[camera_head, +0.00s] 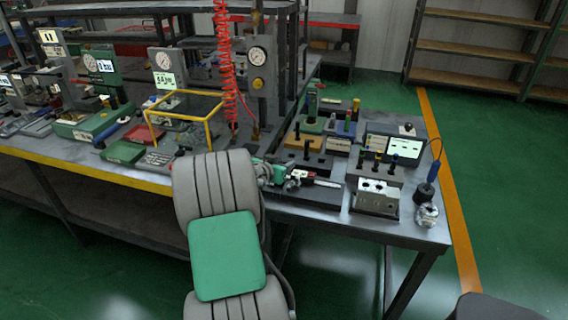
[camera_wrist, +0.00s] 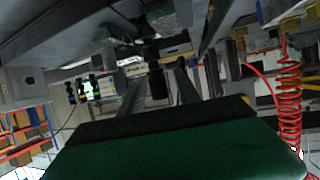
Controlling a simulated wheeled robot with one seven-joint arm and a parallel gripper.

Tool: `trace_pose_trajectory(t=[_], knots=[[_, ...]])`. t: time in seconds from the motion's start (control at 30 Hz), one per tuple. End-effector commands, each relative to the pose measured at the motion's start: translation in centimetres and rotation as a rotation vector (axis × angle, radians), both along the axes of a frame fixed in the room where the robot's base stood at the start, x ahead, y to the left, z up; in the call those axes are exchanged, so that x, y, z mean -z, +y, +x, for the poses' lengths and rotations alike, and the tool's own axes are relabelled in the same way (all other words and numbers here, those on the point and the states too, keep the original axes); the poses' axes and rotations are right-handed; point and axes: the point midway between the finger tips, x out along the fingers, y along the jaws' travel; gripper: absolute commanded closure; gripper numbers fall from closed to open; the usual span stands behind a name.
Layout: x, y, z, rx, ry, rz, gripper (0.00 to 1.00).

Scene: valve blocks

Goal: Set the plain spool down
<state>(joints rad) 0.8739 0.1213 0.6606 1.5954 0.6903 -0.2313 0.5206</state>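My gripper (camera_head: 325,183) is low over the near right part of the bench, pointing right, left of the silver valve block (camera_head: 375,198). In the wrist view, my gripper's two fingers (camera_wrist: 158,90) stand apart, with a dark stepped cylinder (camera_wrist: 157,82) between them. It may be the plain spool, but I cannot tell whether the fingers touch it or it stands behind them. I cannot make out a spool at the fingertips in the head view. Several black posts (camera_head: 307,151) stand upright just behind my gripper.
A display (camera_head: 405,148) and dark-topped pegs (camera_head: 376,160) stand behind the valve block. A round metal part (camera_head: 427,214) is near the bench's right corner. A yellow frame (camera_head: 185,120) and red coiled hose (camera_head: 229,75) stand left. Bare bench (camera_head: 405,228) shows along the front edge.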

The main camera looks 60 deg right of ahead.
Motion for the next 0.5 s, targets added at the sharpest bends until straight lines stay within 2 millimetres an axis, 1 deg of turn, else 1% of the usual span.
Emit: trace_pose_trajectory(t=[0.17,0.3,0.4,0.5], knots=[[-1.6,3.6,0.3,-0.005,-0.002,-0.003,0.61],[-2.9,7.1,0.5,-0.006,-0.002,-0.003,0.61],[-3.7,8.9,0.5,-0.003,-0.002,-0.003,0.61],[-4.2,10.0,0.5,-0.002,-0.002,-0.002,0.61]])
